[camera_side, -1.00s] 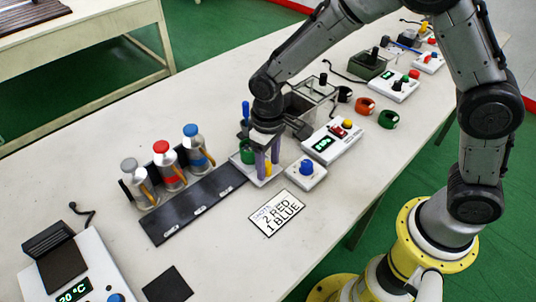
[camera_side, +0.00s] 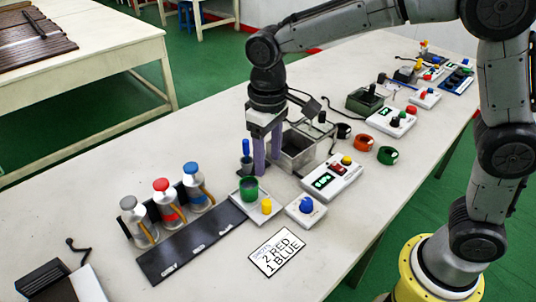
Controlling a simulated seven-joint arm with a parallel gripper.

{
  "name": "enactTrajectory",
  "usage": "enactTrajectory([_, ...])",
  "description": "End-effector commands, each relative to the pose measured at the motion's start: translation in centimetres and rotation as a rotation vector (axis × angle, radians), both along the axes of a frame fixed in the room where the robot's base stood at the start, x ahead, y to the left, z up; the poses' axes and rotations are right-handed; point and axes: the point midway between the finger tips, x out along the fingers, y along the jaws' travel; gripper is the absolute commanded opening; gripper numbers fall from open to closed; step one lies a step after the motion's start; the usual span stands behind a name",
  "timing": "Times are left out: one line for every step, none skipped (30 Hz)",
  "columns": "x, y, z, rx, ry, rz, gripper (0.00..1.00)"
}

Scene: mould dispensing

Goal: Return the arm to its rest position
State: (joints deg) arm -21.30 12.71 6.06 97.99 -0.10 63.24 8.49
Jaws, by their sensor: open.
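My gripper (camera_side: 266,158) points down, open and empty, with its two purple-grey fingers apart. In the picture it is just above and right of the green cup (camera_side: 250,189) and in front of the metal box (camera_side: 297,143). The green cup stands upright on a small white tray (camera_side: 238,195) beside a yellow knob (camera_side: 266,206). The gripper appears apart from the cup. The fingers partly cover the table behind and the box's left side.
Grey, red and blue-topped bottles (camera_side: 167,200) stand at a black rack (camera_side: 190,242). A card (camera_side: 277,251) reads "2 RED 1 BLUE". A blue-knob box (camera_side: 306,208) and a display box (camera_side: 332,177) stand to the right.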

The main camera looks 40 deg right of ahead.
Motion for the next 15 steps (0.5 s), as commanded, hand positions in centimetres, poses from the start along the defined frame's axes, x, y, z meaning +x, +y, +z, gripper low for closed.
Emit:
enactTrajectory([0.0, 0.0, 0.0, 0.0, 0.0, 0.0, 0.59])
enactTrajectory([0.0, 0.0, 0.0, 0.0, 0.0, 0.0, 0.59])
enactTrajectory([0.0, 0.0, 0.0, 0.0, 0.0, 0.0, 0.59])
enactTrajectory([0.0, 0.0, 0.0, 0.0, 0.0, 0.0, 0.59])
enactTrajectory([0.0, 0.0, 0.0, 0.0, 0.0, 0.0, 0.59])
enactTrajectory([0.0, 0.0, 0.0, 0.0, 0.0, 0.0, 0.59])
enactTrajectory([0.0, 0.0, 0.0, 0.0, 0.0, -0.001, 0.59])
enactTrajectory([0.1, -0.1, 0.0, 0.0, -0.001, -0.004, 0.59])
enactTrajectory([0.2, -0.4, 0.3, 0.003, -0.008, -0.011, 0.59])
enactTrajectory([0.2, -0.7, 0.8, 0.007, -0.019, -0.018, 0.59])
enactTrajectory([0.3, -1.0, 1.4, 0.013, -0.033, -0.026, 0.59])
enactTrajectory([0.3, -1.6, 2.4, 0.021, -0.056, -0.04, 0.59])
enactTrajectory([0.1, -2.1, 3.2, 0.027, -0.074, -0.051, 0.59])
enactTrajectory([-0.2, -2.7, 4.1, 0.033, -0.093, -0.064, 0.59])
enactTrajectory([-0.9, -3.7, 5.2, 0.04, -0.117, -0.083, 0.59])
